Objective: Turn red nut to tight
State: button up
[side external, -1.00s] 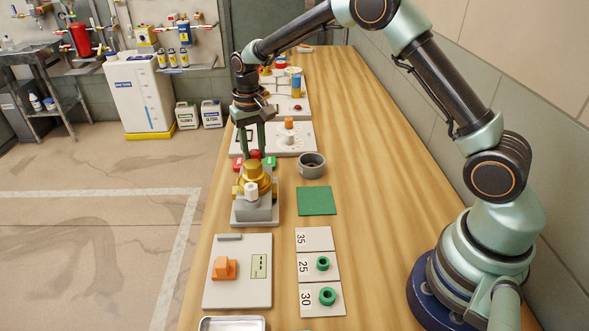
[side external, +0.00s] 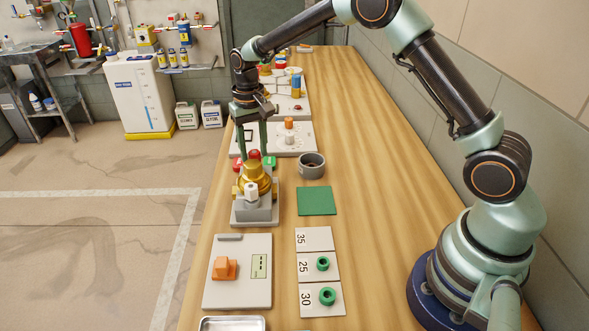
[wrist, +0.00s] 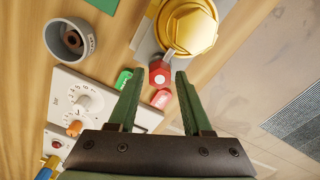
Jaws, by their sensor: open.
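The red nut (wrist: 160,73) sits on the side of a brass valve with a gold hex cap (wrist: 190,27). In the side view the red nut (side external: 254,155) shows behind the brass valve (side external: 256,180), partly hidden. My gripper (wrist: 158,80) is open in the wrist view. One finger is to the left of the nut and one to the right, with gaps on both sides. In the side view my gripper (side external: 253,153) points down over the nut's area. I cannot tell how deep the fingertips reach around the nut.
A grey cup (side external: 311,166) and a green mat (side external: 317,201) are to the right. A white dial panel (side external: 300,142) stands behind.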

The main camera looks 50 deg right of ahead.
aim_at(254, 152)
notch_tip(254, 152, up, 12)
jog(key=shift+f, duration=0.2)
dwell(0.4)
jog(key=s+d+r+n+t, duration=0.1)
jog(key=s+r+n+t, duration=0.15)
jog(key=s+r, duration=0.6)
jog(key=s+d+f+n+t, duration=0.1)
jog(key=s+f+t, duration=0.2)
jog(key=s, duration=1.1)
jog(key=shift+d+f, duration=0.15)
jog(key=shift+f, duration=0.3)
